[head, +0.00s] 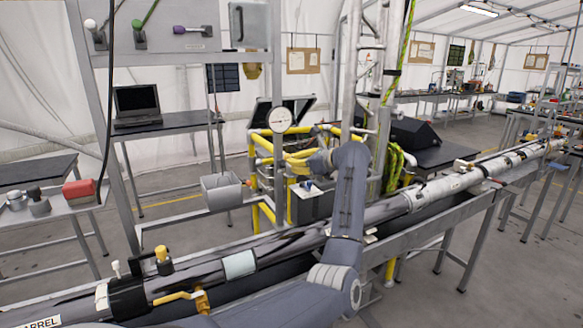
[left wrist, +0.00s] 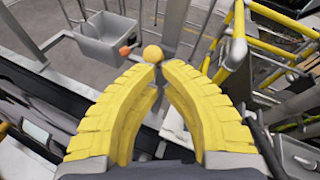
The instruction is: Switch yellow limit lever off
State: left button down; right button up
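The left wrist view shows a round yellow-orange knob (left wrist: 153,53), which looks like the lever's end, right at the tips of my left gripper (left wrist: 155,69). Its two yellow fingers arch in until the tips almost meet. Whether they touch the knob or pinch a stem below it I cannot tell. In the head view my left gripper (head: 295,160) is hard to make out among yellow rails behind the barrel, and I cannot pick out the knob there. My right gripper is out of view. A yellow lever (head: 180,297) and a yellow knob (head: 161,254) sit on the barrel.
A grey bin (head: 222,191) with an orange knob stands left of my gripper. Yellow rails (head: 263,148) and a round gauge (head: 281,120) are close by. The long barrel (head: 285,240) crosses in front. A panel with white, green and purple levers hangs at upper left.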

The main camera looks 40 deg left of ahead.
pick_arm(q)
jog(key=h, duration=0.1)
jog(key=a+r+h, duration=0.1)
jog(key=h, duration=0.1)
jog(key=a+r+m+g+h, duration=0.1)
jog(key=shift+w+a+r+h, duration=0.1)
jog(key=shift+w+r+h, duration=0.15)
jog(key=shift+w+h, duration=0.15)
dwell(0.4)
jog(key=shift+w+a+r, duration=0.1)
jog(key=shift+a+r, duration=0.05)
jog(key=shift+a, duration=0.1)
dwell(1.0)
dwell(0.5)
jog(key=d+r, duration=0.6)
jog(key=d, duration=0.5)
jog(key=shift+w+d, duration=0.4)
jog(key=shift+w, duration=0.05)
